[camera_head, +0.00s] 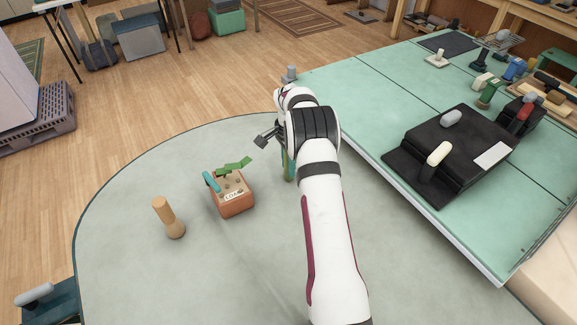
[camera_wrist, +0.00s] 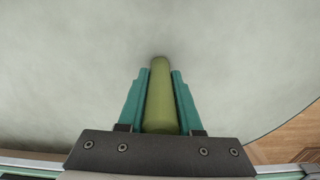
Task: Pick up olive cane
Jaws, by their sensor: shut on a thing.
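The olive cane (camera_wrist: 160,98) is a smooth green rod. In the wrist view it lies between the two teal fingers of my gripper (camera_wrist: 160,75), and its far end reaches a little past the fingertips. My gripper is shut on it. Grey-green table surface shows beyond the cane's end; I cannot tell whether they touch. In the head view my arm hides most of the gripper. A narrow green strip shows beside the arm, too small to tell whether it is cane or finger.
A small orange crate (camera_head: 234,207) with holes in its top stands left of my arm, with a green piece (camera_head: 233,166) and a teal piece (camera_head: 211,182) at it. A wooden peg (camera_head: 168,217) stands further left. A green workbench (camera_head: 360,105) borders the right. The front-left tabletop is clear.

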